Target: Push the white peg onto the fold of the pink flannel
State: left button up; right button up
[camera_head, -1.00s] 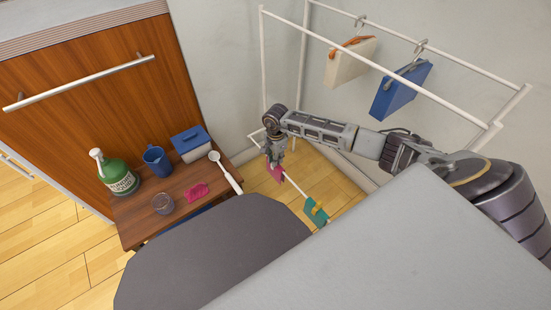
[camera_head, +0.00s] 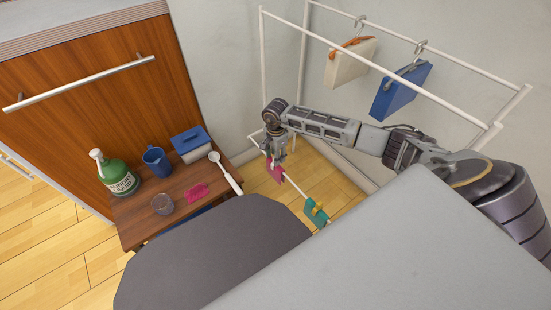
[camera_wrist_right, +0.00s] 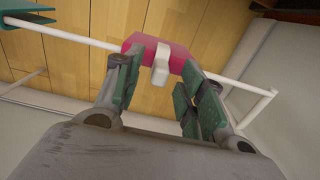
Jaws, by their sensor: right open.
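The pink flannel (camera_head: 276,173) hangs folded over the low white rail, and it also shows in the right wrist view (camera_wrist_right: 138,41). The white peg (camera_wrist_right: 161,66) sits at the flannel's fold in the right wrist view, with its lower end jutting toward my gripper. How deep it sits on the fold I cannot tell. My right gripper (camera_wrist_right: 154,76) is open, its green-padded fingers on either side of the peg, apart from it. In the head view my right gripper (camera_head: 277,153) is just above the flannel, and the peg cannot be made out. My left gripper is out of view.
A green cloth (camera_head: 313,211) with a yellow peg hangs further along the rail (camera_head: 295,188). A beige bag (camera_head: 349,63) and a blue bag (camera_head: 400,92) hang from the upper rack. A wooden table (camera_head: 133,215) holds a bottle, jug, glass and brush.

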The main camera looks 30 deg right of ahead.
notch_tip(320, 180, up, 10)
jog(key=shift+f, duration=0.2)
dwell(1.4)
